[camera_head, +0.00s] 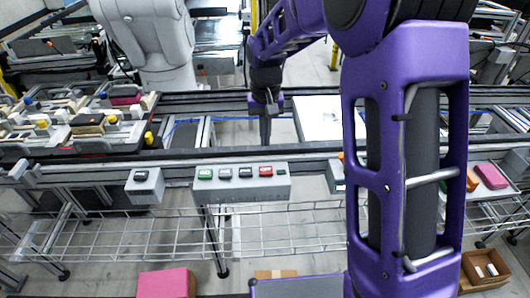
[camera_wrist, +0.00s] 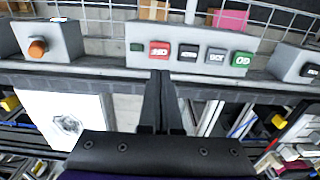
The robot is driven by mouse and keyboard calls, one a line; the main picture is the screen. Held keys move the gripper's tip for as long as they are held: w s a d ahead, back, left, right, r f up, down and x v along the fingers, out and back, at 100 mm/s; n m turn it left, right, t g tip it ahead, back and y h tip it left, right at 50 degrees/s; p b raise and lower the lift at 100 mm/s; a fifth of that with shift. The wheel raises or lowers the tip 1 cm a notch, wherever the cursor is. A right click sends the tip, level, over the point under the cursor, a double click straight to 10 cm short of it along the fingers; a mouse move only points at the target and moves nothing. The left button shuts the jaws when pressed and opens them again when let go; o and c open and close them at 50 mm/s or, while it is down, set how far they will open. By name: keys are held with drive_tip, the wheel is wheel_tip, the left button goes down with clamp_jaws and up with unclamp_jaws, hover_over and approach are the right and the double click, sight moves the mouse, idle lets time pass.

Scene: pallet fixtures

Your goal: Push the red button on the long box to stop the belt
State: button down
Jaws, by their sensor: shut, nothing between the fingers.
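The long grey box (camera_head: 240,190) is mounted on the near rail of the belt frame, with a row of several buttons on its face. The red button (camera_head: 265,170) is right of centre in the head view. In the wrist view the long box (camera_wrist: 200,66) shows in reversed order, with the red button (camera_wrist: 159,49) left of centre. My gripper (camera_head: 265,140) points down behind the box in the head view. In the wrist view my gripper (camera_wrist: 161,76) is shut and empty, its tips just below the red button in the picture. No contact is visible.
A smaller box (camera_head: 145,186) stands left of the long box, and a box with an orange knob (camera_wrist: 37,47) stands on the other side. A white panel (camera_head: 318,118) lies behind the rail. A wire mesh shelf (camera_head: 120,238) runs below.

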drive_tip(key=shift+r, duration=1.9)
